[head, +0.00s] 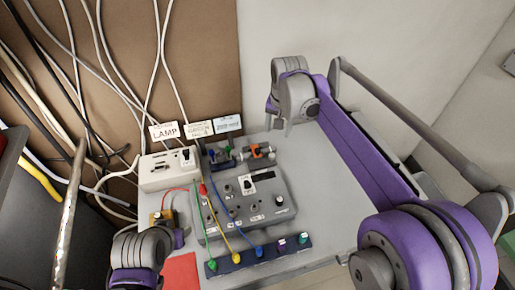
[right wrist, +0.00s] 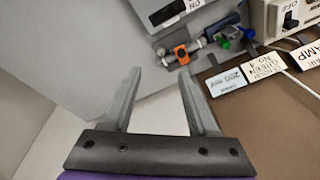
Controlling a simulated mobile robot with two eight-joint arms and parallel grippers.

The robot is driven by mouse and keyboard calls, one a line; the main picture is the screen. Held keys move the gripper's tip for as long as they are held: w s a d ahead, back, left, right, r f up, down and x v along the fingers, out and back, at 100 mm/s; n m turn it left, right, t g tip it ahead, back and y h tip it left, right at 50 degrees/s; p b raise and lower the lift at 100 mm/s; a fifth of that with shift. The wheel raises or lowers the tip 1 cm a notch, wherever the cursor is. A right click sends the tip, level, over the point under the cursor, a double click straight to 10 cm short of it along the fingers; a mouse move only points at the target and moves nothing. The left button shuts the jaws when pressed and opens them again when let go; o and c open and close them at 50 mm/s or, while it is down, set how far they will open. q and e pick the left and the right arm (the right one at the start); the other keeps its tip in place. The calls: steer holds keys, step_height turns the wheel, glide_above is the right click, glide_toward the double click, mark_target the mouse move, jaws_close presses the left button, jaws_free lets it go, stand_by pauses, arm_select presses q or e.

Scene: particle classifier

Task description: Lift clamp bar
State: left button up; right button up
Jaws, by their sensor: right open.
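The small clamp piece, an orange block on a silver bar, sits behind the grey control box on the bench, in the head view (head: 262,151) and the right wrist view (right wrist: 181,53). I cannot tell which part is the clamp bar. My right gripper (right wrist: 160,76) is open and empty, its two grey fingers apart, with the clamp piece just beyond its fingertips and not between them. In the head view its fingers are too small to make out, near the bench's back right. My left arm shows at the lower left; its fingers cannot be made out.
The control box (head: 248,205) stands on the grey bench (head: 316,185). A white switch box (head: 167,171) and label cards (head: 197,129) stand at the back left. Loose cables hang at the left. The bench's right side is clear.

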steer(key=m+g+b, duration=0.1)
steer(key=m+g, duration=0.1)
glide_above(258, 149)
step_height(258, 149, down, 8)
arm_select(q)
steer(key=shift+s+f, duration=0.25)
steer(key=shift+f, duration=0.35)
steer(key=shift+s+f, duration=0.25)
steer(key=shift+f, duration=0.35)
arm_select(e)
step_height(258, 149, down, 11)
steer(key=shift+s+a+f, duration=0.1)
jaws_close()
